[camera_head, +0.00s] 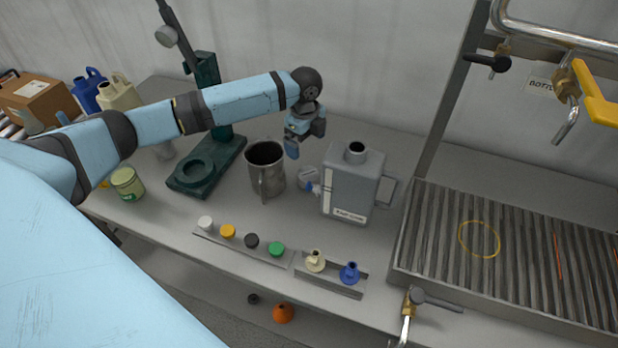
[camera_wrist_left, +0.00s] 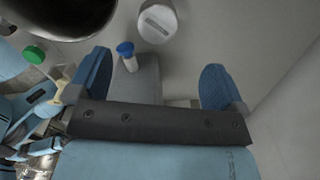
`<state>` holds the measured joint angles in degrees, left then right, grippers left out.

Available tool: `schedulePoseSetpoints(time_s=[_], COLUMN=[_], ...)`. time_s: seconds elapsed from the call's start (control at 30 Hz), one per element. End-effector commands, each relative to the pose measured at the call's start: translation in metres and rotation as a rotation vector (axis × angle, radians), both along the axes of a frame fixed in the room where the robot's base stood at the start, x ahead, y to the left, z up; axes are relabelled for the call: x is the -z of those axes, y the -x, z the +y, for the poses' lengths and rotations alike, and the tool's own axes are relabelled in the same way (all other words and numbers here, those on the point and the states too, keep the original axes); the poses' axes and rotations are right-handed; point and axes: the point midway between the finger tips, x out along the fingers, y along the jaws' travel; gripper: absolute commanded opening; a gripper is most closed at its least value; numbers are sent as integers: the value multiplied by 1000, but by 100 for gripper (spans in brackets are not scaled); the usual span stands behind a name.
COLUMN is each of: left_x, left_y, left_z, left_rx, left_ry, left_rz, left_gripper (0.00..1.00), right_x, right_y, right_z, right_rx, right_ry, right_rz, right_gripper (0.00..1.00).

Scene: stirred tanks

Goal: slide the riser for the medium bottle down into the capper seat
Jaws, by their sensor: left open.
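The dark green capper (camera_head: 222,160) stands on the bench at left centre, with a round recessed seat (camera_head: 195,173) at the front of its base. The seat looks empty. My left gripper (camera_head: 292,146) is open, behind the steel mug and left of the grey jug, apart from the capper. In the left wrist view its two blue fingers (camera_wrist_left: 155,88) are spread, with nothing visibly held. My right gripper is out of view.
A steel mug (camera_head: 265,171) and a grey jug (camera_head: 352,187) stand right of the capper. A pale slotted round piece (camera_wrist_left: 157,23) and a blue-topped piece (camera_wrist_left: 126,52) show near the fingers. A cap strip (camera_head: 240,246) lies in front; a green-labelled tub (camera_head: 127,184) stands left.

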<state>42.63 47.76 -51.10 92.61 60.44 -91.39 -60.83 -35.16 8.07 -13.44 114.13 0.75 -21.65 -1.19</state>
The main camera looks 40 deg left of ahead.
Motion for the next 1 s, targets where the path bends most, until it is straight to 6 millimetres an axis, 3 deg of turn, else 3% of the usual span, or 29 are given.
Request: schedulePoseSetpoints(time_s=[0.23,0.47,0.8,1.0], left_x=[46,61,105,109], left_y=[0,1,3,3], left_z=[-1,-3,-11,-11], left_rx=[-2,-2,-3,-2], left_ry=[0,-1,-1,-1], left_rz=[2,0,0,0], left_gripper=[97,97,97,97], right_x=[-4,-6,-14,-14], right_y=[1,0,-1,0], right_z=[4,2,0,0], right_rx=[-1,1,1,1], right_ry=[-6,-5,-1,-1], right_rz=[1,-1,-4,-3], right_gripper=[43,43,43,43])
